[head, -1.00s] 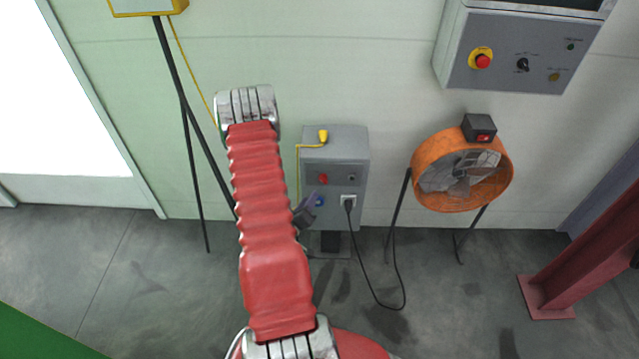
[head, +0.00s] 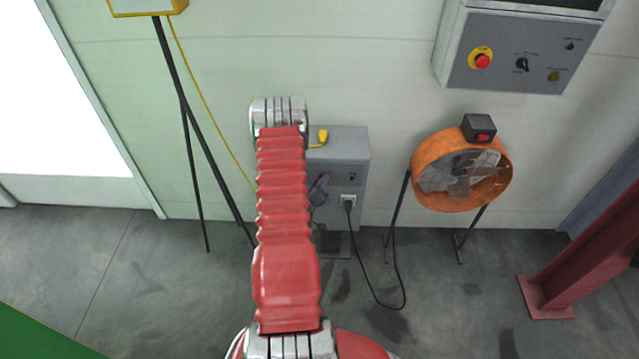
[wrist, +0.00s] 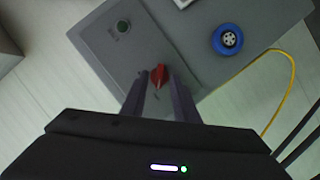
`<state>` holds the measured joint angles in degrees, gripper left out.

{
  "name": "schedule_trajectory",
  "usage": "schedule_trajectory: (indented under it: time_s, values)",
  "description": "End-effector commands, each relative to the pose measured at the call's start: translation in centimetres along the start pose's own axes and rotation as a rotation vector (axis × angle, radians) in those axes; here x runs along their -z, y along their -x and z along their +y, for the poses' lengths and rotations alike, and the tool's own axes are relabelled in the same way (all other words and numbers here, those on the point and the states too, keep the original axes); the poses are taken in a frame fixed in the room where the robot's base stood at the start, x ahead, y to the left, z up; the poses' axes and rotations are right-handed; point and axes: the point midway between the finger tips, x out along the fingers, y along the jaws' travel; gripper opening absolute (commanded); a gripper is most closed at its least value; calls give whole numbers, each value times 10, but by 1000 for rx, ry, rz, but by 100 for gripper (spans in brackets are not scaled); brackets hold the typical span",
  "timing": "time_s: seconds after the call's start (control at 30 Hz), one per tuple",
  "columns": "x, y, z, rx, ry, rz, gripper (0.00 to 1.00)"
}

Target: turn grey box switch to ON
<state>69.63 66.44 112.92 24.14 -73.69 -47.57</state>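The grey box (head: 350,147) stands against the wall in the head view, its left part hidden behind my arm. In the wrist view its grey face (wrist: 110,45) fills the upper middle. The red switch knob (wrist: 159,75) is on that face, and its handle looks roughly in line with my fingers. My gripper (wrist: 159,80) is open, with one finger on each side of the knob at the tips. I cannot tell whether they touch it.
A dark green button (wrist: 123,27) and a blue socket (wrist: 228,39) are near the knob. A black plug (head: 349,204) with a hanging cable is on the box. A yellow cable (wrist: 285,95) curves beside it. An orange fan (head: 422,190) stands right, below a wall panel (head: 453,50).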

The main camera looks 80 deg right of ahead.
Motion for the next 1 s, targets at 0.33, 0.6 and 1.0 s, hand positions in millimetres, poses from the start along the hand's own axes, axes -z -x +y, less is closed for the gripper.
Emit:
schedule_trajectory:
  time_s: [0.33,0.6,1.0]
  values:
    - [0,0,0,0,0,1,17]
    - [1,0,0,1,0,1,0]
    - [2,-1,-1,6,-8,2,0]
